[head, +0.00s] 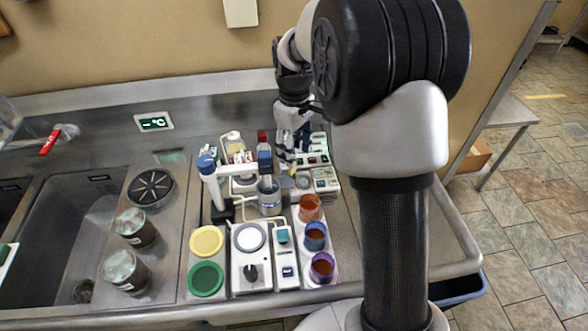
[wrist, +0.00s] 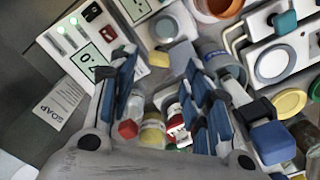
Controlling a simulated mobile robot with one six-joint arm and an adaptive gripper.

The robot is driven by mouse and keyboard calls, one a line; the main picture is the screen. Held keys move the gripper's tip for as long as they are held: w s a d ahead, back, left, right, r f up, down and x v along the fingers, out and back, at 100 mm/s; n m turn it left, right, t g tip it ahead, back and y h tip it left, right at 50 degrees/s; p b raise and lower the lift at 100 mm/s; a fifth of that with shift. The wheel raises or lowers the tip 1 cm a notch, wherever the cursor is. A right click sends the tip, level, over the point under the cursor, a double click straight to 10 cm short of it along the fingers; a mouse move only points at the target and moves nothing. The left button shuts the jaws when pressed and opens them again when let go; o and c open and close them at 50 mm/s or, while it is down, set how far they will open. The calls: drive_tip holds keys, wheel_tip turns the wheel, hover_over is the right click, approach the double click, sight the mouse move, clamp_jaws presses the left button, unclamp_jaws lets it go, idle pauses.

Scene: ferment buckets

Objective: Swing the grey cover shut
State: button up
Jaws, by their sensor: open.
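My gripper (head: 290,152) is over the back of the equipment group on the metal counter, partly hidden by its own links. In the wrist view my gripper (wrist: 160,68) has its blue-and-black fingers spread apart, with nothing held between them. A small flat grey piece (wrist: 181,56) lies beyond the fingertips, beside a yellow piece (wrist: 158,60). It may be the grey cover, but I cannot tell for certain, nor how far it stands open. A grey metal pot (head: 269,200) stands in front of the gripper in the head view.
Orange (head: 310,207), blue (head: 315,236) and purple (head: 322,267) cups stand at the right. Yellow (head: 206,241) and green (head: 205,279) lids lie front left. A tall blue-topped device (head: 211,180) rises to the left. Small bottles (wrist: 152,130) stand between the finger bases in the wrist view.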

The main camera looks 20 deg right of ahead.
sight(287, 175)
wheel_tip(287, 175, down, 6)
drive_tip(key=shift+f+b, duration=0.15)
drive_tip(key=shift+b, duration=0.7)
clamp_jaws()
